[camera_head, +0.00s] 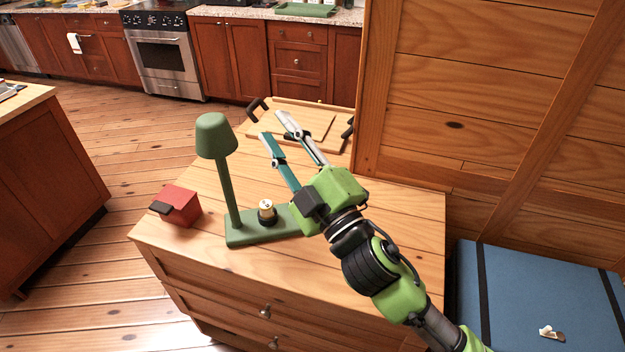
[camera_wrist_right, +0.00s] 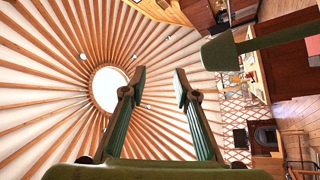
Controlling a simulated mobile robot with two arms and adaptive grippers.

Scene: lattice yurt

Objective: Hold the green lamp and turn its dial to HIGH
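The green lamp (camera_head: 227,192) stands upright on a wooden chest of drawers (camera_head: 400,225). Its shade is at the upper left of its flat base. The dial (camera_head: 267,210) is a small knob with a pale top and dark marks on the base, right of the post; its setting is too small to read. My right gripper (camera_head: 274,127) is open and empty, above and behind the dial, right of the shade and apart from the lamp. In the right wrist view its fingers (camera_wrist_right: 159,80) are spread with nothing between them, and the lamp shade (camera_wrist_right: 219,51) shows at the upper right. My left gripper is not in view.
A red box-like object (camera_head: 181,204) with a dark part sits left of the lamp. A wooden tray (camera_head: 335,143) with dark handles lies at the back of the chest top. A wooden wall (camera_head: 480,90) rises at the right, above a blue padded surface (camera_head: 520,290).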

